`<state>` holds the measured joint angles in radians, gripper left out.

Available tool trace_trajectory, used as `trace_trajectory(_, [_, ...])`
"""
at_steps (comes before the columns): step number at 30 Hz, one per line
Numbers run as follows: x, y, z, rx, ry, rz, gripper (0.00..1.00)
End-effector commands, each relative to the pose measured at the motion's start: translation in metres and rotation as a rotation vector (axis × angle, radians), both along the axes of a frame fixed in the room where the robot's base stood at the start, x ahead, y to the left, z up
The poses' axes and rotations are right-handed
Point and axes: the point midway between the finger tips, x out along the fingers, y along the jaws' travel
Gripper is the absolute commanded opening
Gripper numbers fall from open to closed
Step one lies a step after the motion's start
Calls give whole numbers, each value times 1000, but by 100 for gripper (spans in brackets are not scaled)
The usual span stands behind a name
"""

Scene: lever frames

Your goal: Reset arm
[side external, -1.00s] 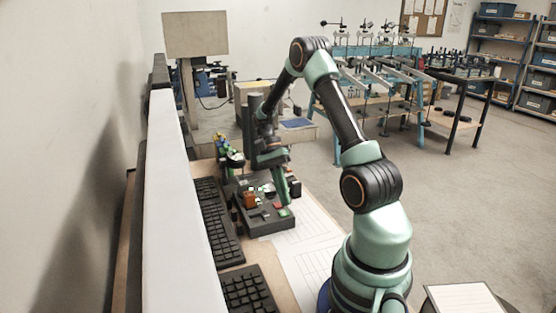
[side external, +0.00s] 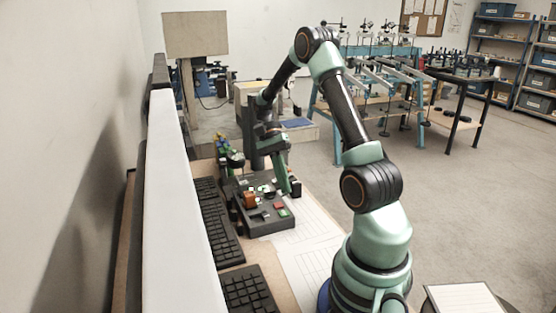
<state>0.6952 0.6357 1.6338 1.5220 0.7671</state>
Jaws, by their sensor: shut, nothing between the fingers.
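My gripper (side external: 287,190) is shut and empty. It points down just above the far right part of a dark control box (side external: 268,228). The box lies on the desk and carries small levers and coloured buttons, among them an orange block (side external: 250,199), a red button (side external: 279,206) and a green button (side external: 284,213). The gripper partly hides the box's far right side. I cannot tell whether its tips touch anything there.
Black keyboards (side external: 247,290) lie along the left of the desk beside a tall white panel (side external: 180,210). A lined paper sheet (side external: 305,250) covers the desk right of the box. Small coloured items (side external: 225,150) stand behind the box. A teal workbench (side external: 385,90) stands far behind.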

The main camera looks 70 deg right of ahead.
Motion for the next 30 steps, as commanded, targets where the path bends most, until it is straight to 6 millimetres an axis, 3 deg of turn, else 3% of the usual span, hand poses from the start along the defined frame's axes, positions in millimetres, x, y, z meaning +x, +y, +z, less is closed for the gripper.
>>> trace_trajectory(6, [3, 3, 4, -7, -18, 20, 0])
trace_trajectory(11, [17, 20, 25, -43, -128, 145, 0])
trace_trajectory(20, [41, 81, 78, -135, -454, 551, 0])
trace_trajectory(30, [43, 155, 119, -232, -815, 1032, 0])
